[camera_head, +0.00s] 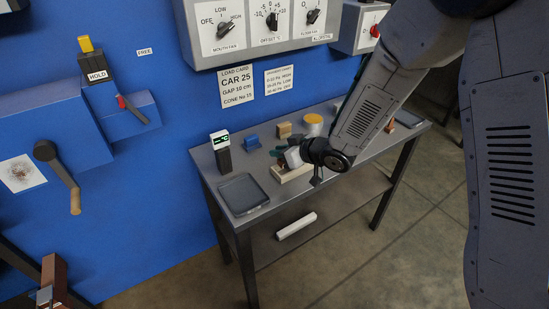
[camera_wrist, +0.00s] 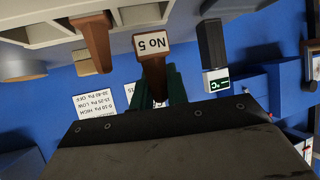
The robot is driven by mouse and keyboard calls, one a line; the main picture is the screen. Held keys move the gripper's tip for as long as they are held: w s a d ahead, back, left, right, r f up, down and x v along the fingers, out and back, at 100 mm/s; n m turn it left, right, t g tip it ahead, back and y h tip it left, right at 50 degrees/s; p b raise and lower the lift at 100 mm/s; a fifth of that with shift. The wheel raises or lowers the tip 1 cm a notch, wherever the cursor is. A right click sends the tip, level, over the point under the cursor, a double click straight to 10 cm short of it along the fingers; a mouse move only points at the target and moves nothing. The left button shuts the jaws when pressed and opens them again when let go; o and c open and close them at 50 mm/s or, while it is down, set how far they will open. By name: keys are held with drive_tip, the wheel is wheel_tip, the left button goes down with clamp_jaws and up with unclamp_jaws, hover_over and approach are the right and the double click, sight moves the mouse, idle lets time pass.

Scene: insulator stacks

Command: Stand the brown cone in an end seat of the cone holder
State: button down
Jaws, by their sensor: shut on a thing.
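My gripper (camera_wrist: 154,78) has dark green fingers shut on a brown cone (camera_wrist: 153,65) in the wrist view. The cone's end facing the camera carries a white "No 5" label. In the head view my gripper (camera_head: 279,153) is low over the table, close above the cream cone holder (camera_head: 289,174), and the held cone is hard to make out there. The wrist view is upside down and shows the cream holder (camera_wrist: 40,36) at the top. A second brown cone (camera_wrist: 93,42) shows beside it; I cannot tell its seat. Whether the held cone touches the holder is unclear.
A white bar (camera_head: 296,226) lies on the lower shelf. A blue wall stands behind.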

drive_tip(key=f, duration=0.3)
drive_tip(key=shift+w+f, duration=0.2)
drive_tip(key=shift+f, duration=0.15)
drive_tip(key=shift+s+a, duration=0.1)
drive_tip(key=shift+a, duration=0.1)
drive_tip(key=shift+f, duration=0.1)
drive_tip(key=c, duration=1.4)
unclamp_jaws()
drive_tip(key=shift+s+d+r, duration=0.15)
drive_tip(key=shift+d+r, duration=0.15)
drive_tip(key=shift+r, duration=0.05)
drive_tip(key=v, duration=1.1)
drive_tip(key=shift+s+d, duration=0.15)
drive_tip(key=shift+s, duration=0.05)
